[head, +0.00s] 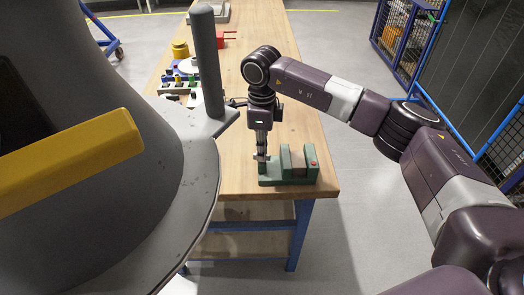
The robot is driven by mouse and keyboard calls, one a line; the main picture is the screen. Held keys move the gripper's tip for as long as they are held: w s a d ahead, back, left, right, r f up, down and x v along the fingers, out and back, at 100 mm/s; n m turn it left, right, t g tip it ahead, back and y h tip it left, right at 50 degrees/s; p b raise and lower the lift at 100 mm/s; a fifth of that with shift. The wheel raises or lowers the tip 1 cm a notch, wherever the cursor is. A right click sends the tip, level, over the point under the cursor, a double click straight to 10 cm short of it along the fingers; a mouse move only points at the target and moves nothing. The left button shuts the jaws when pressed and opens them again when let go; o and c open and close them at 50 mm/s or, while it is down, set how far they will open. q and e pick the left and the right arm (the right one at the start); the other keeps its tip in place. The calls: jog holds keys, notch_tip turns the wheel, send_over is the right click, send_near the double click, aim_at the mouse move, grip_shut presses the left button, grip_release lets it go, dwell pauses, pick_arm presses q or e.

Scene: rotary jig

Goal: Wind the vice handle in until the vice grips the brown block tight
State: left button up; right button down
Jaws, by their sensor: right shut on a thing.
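The green vice (283,180) sits at the near right corner of the wooden workbench. The brown block (298,161) seems to sit between its two upright jaws; it is small here, and I cannot tell whether both jaws touch it. My right gripper (262,157) points down at the left end of the vice. It is shut on the vice handle, which the fingers mostly hide. A small red spot (314,163) shows on the right jaw side. My left gripper is not in view.
The workbench (270,50) has a clear middle. Small coloured parts (182,78), a yellow round piece (180,48) and a red item (226,38) lie along its left side. A blue-framed mesh fence (405,35) stands at the right, beyond open floor.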

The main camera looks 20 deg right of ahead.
jog(key=shift+r, duration=0.15)
jog(key=c, duration=2)
grip_release()
jog(key=shift+c, duration=0.2)
notch_tip(320, 180, up, 12)
